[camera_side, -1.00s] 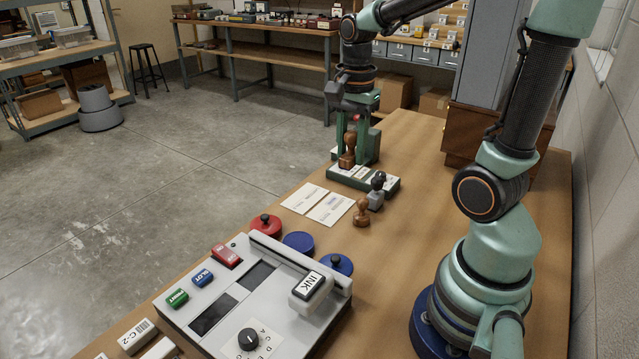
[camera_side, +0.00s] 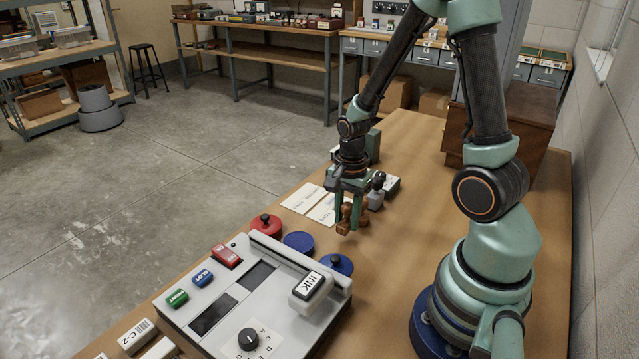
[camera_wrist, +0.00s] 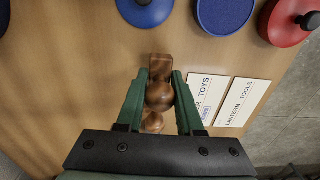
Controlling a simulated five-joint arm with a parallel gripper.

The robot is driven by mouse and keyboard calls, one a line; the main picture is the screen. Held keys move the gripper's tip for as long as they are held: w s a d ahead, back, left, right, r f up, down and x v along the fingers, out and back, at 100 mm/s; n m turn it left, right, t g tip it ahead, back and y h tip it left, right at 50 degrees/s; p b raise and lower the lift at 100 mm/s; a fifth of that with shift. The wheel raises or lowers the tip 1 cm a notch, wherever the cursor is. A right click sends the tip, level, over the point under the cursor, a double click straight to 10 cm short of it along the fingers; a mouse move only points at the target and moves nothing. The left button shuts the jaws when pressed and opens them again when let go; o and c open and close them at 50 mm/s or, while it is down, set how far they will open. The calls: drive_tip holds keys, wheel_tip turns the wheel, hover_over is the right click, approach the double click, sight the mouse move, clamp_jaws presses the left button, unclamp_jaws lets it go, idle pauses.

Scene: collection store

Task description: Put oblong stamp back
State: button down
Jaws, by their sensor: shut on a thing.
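My gripper (camera_side: 348,205) is over the table beside the cards, its fingers pointing down. It is shut on a brown wooden stamp, the oblong stamp (camera_side: 343,228). In the wrist view the oblong stamp (camera_wrist: 160,66) shows a rectangular block beyond a round knob between my green fingers (camera_wrist: 161,85). Another round brown part (camera_wrist: 152,122) shows nearer my palm; I cannot tell whether it belongs to the same stamp. More brown wood shows close to the right finger in the side view. A grey stamp with a dark knob (camera_side: 377,190) stands just behind. The green stand (camera_side: 391,186) is partly hidden behind my gripper.
Two printed cards (camera_wrist: 240,102) lie beside my gripper. A red round tin (camera_side: 265,226), a flat blue pad (camera_side: 298,241) and a blue knobbed tin (camera_side: 337,264) lie in front.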

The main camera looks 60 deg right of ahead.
sight(347, 221)
drive_tip(key=shift+f, duration=1.45)
drive_tip(key=shift+f, duration=0.1)
drive_tip(key=c, duration=0.5)
unclamp_jaws()
drive_tip(key=shift+c, duration=0.2)
wheel_tip(347, 221, up, 12)
drive_tip(key=shift+r, duration=0.2)
drive_tip(key=a+r+n+t, duration=0.5)
drive_tip(key=a+r+n, duration=0.5)
drive_tip(key=n, duration=0.8)
drive_tip(key=shift+v, duration=1)
